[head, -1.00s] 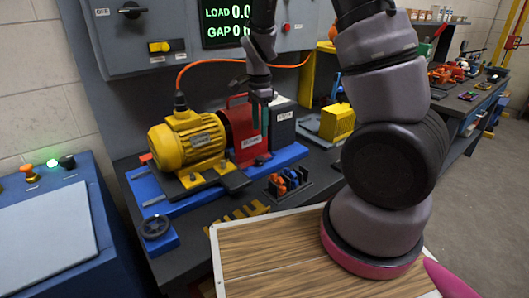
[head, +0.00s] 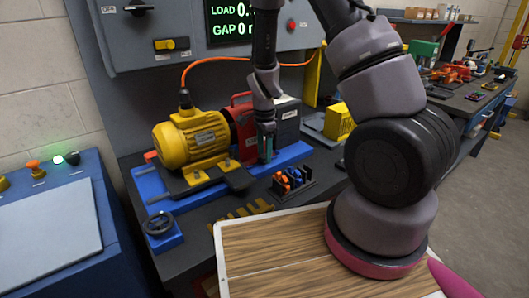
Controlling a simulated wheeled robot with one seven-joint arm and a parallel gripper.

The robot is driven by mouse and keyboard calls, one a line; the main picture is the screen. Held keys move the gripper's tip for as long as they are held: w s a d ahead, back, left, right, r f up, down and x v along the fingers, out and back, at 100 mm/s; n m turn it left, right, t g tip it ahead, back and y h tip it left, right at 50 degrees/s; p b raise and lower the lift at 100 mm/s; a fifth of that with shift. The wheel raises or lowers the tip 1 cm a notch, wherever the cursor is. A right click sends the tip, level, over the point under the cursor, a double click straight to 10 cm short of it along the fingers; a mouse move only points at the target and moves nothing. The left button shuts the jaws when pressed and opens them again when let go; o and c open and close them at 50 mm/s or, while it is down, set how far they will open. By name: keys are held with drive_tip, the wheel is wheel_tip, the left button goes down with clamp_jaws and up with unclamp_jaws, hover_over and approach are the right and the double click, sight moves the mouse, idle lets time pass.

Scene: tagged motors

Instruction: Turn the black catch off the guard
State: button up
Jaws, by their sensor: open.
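The red guard (head: 243,125) stands on the blue base between the yellow motor (head: 191,141) and a dark grey box (head: 286,123). My gripper (head: 266,158) points down at the guard's front right side, with its fingertips low, close to the blue base. It is open, with nothing visible between the fingers. It covers part of the guard and of the grey box. I cannot make out the black catch; it may be behind my gripper. Whether the fingers touch the guard cannot be told.
A small black rack (head: 292,184) with orange and blue pieces stands just in front of the base. A black handwheel (head: 159,223) is at the front left. An orange cable (head: 220,62) arches behind the motor. A wood-topped surface (head: 280,250) lies nearer me.

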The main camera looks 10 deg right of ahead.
clamp_jaws()
drive_tip(key=shift+n, duration=0.4)
drive_tip(key=n, duration=0.3)
drive_tip(key=shift+n, duration=0.3)
drive_tip(key=n, duration=0.4)
drive_tip(key=shift+w+n, duration=0.1)
drive_tip(key=shift+n, duration=0.2)
drive_tip(key=n, duration=0.4)
drive_tip(key=shift+n, duration=2.5)
drive_tip(key=shift+r, duration=0.1)
